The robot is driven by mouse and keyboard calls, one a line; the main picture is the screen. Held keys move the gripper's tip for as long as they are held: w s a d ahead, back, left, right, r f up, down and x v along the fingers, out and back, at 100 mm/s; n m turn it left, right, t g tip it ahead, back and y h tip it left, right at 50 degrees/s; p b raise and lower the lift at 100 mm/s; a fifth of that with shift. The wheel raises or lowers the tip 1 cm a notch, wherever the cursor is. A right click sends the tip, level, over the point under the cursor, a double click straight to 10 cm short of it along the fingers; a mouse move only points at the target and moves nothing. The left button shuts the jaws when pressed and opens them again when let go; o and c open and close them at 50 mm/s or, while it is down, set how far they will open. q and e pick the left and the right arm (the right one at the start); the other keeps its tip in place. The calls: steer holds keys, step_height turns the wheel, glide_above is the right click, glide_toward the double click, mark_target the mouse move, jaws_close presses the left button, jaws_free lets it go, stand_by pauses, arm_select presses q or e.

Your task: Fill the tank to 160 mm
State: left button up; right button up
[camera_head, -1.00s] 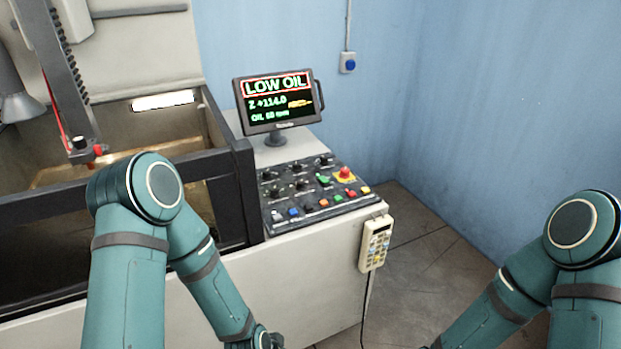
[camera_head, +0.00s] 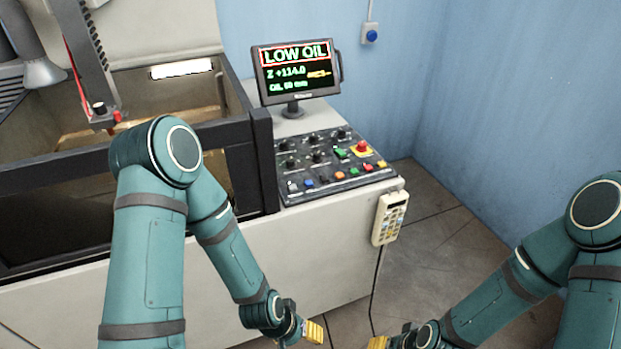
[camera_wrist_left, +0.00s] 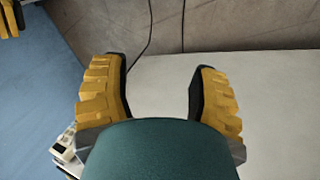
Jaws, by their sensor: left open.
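The tank (camera_head: 262,130) is a dark-framed bath at the left; my left arm covers part of its front. The monitor (camera_head: 297,72) reads LOW OIL, Z +114.0 and what looks like OIL 50 mm. The control panel (camera_head: 335,162) right of the tank carries several knobs and coloured buttons. My left gripper (camera_head: 313,332) is low in front of the machine, away from the panel. In the left wrist view its yellow fingers (camera_wrist_left: 158,70) are apart with nothing between them. My right gripper (camera_head: 378,342) barely shows at the bottom edge; its jaw opening is unclear.
A cream handheld pendant (camera_head: 389,218) hangs on the machine's right corner, its cable running down. A blue wall switch (camera_head: 371,34) is above. The floor (camera_head: 440,270) right of the machine is clear. The machine head hangs over the tank.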

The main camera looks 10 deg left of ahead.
stand_by(0.4)
arm_select(q)
jaws_close()
stand_by(1.2)
